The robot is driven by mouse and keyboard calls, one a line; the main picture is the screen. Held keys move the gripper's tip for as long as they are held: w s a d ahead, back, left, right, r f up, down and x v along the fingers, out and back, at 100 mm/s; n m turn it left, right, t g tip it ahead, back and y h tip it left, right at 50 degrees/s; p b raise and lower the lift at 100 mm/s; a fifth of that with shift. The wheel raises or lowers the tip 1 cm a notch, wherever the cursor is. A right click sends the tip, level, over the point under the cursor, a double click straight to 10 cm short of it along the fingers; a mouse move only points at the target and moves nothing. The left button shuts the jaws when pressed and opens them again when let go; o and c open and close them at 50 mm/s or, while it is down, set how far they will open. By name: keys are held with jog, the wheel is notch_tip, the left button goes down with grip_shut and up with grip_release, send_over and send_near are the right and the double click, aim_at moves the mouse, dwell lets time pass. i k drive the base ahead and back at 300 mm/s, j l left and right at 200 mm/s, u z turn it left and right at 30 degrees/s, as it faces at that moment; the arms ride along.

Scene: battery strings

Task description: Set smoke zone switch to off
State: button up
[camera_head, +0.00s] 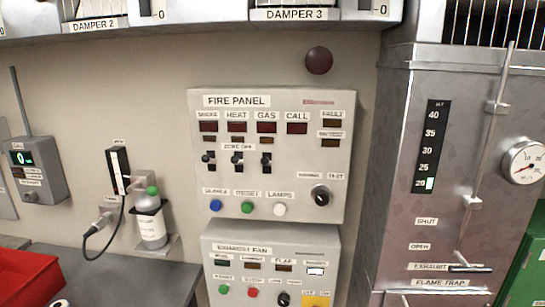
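The grey fire panel (330,205) is on the wall at the middle of the view. Under its SMOKE label and dark red lamp (208,127) is the smoke zone switch (208,161), a small black toggle, leftmost of three in a row. The heat switch (237,161) and gas switch (266,162) stand to its right, with a ZONE OFF label above the row. The levers are too small to tell which way the smoke one is set. My gripper is not in view, and nothing covers the switches.
Below the switches are a blue button (215,205), a green button (247,207), a white button (279,209) and a black knob (320,195). An exhaust fan box (325,240) hangs beneath. A bottle (151,222) stands left; a metal cabinet (400,160) rises right.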

aim_at(206, 158)
jog(key=i+u, duration=0.2)
jog(key=i, duration=0.35)
jog(key=i+l+u, duration=0.2)
jog(key=i, duration=0.3)
jog(key=i+j, duration=0.05)
